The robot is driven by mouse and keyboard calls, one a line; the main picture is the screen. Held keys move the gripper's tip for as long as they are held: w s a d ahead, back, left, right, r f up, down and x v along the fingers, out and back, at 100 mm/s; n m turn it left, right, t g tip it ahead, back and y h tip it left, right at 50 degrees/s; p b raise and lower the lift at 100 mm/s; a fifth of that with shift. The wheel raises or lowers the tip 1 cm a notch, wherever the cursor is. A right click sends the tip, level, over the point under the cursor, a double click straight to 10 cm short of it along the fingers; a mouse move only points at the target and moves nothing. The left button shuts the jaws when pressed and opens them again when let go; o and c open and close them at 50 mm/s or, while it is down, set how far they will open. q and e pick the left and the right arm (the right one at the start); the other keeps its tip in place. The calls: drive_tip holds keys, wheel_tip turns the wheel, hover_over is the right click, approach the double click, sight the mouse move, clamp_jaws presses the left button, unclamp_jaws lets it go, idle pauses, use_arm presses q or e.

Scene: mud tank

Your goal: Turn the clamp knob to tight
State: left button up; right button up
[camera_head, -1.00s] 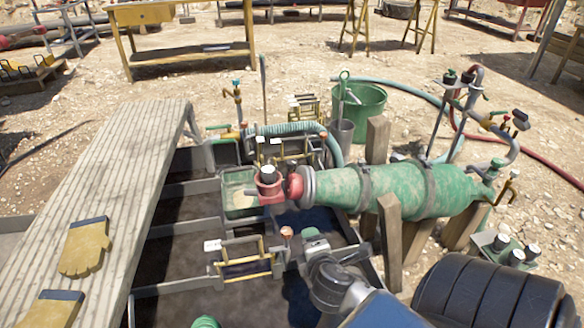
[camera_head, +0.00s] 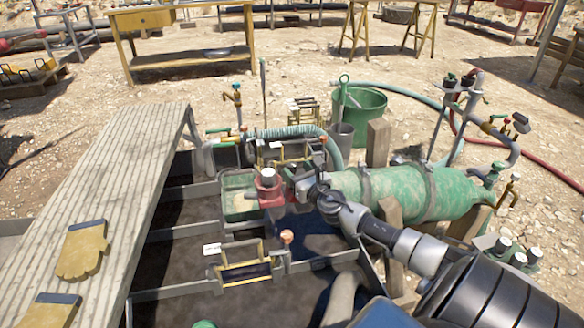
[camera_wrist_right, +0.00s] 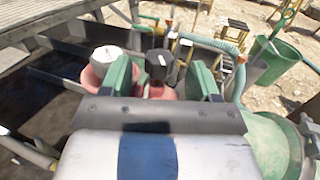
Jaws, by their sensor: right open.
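A dark knob (camera_wrist_right: 158,64) with a small white mark shows in the right wrist view, on a red fitting. I take it to be the clamp knob; whether it is tight I cannot tell. My right gripper (camera_wrist_right: 161,76) is open, its two green fingers on either side of the knob; contact is not clear. In the head view the right gripper (camera_head: 296,180) is at the neck of the green cylinder (camera_head: 430,190), hiding the knob. A red fitting with a white cap (camera_head: 268,178) is just left of it. My left gripper is not in view.
A plank walkway (camera_head: 110,190) with yellow gloves (camera_head: 83,250) runs along the left. Metal bars and a yellow-framed rack (camera_head: 245,270) cross the dark tank below. A green bucket (camera_head: 368,112) and hoses stand behind; wooden posts (camera_head: 378,142) flank the cylinder.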

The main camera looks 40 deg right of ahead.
sight(295, 169)
drive_tip(key=shift+x, duration=1.65)
drive_tip(key=c, duration=0.9)
